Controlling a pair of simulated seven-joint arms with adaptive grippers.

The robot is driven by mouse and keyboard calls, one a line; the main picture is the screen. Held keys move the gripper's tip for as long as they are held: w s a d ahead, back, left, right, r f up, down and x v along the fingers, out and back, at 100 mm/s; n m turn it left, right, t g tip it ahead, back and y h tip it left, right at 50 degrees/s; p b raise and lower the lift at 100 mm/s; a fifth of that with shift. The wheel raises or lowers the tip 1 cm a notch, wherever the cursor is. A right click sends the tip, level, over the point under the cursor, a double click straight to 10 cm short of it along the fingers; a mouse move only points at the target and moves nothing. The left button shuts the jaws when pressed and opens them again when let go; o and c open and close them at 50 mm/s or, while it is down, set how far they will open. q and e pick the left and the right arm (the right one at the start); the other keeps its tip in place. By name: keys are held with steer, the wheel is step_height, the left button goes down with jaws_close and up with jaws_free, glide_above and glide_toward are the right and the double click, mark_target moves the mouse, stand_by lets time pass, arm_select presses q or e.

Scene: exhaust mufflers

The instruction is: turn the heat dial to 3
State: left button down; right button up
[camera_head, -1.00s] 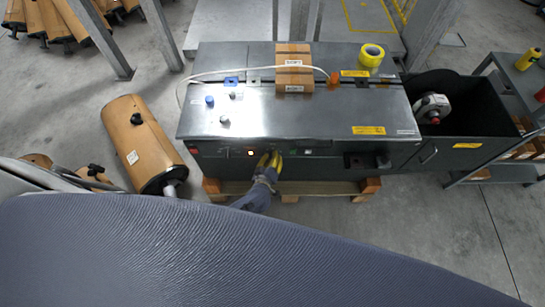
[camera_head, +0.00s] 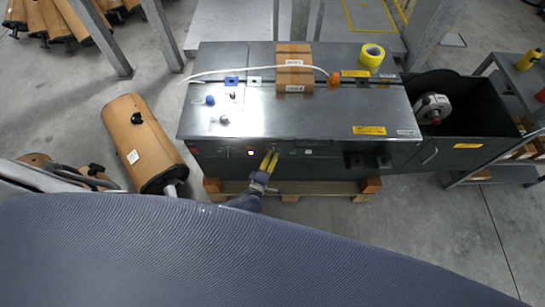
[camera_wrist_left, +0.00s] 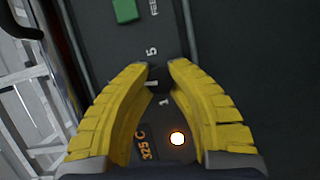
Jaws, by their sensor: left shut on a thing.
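In the left wrist view the heat dial (camera_wrist_left: 157,80) is a small dark knob, mostly hidden between the yellow fingertips. A white mark shows beside it, with the printed numbers 5 and 1 on either side; I cannot read its exact setting. My left gripper (camera_wrist_left: 160,72) is shut on the dial. In the head view, the left gripper (camera_head: 269,160) is at the front panel of the steel machine (camera_head: 330,115), right of a glowing orange light (camera_head: 251,153). My right gripper is not in view.
A brown muffler (camera_head: 145,145) lies left of the machine. A yellow tape roll (camera_head: 372,55) is on top.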

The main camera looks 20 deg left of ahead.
arm_select(q)
steer(key=shift+n, duration=0.5)
steer(key=shift+a+t, duration=0.1)
steer(key=shift+t, duration=0.2)
steer(key=c, duration=1.1)
jaws_free()
steer(key=shift+s, duration=0.1)
steer(key=s+a, duration=0.1)
steer(key=s, duration=1)
steer(key=shift+s, duration=0.35)
steer(key=shift+a, duration=0.1)
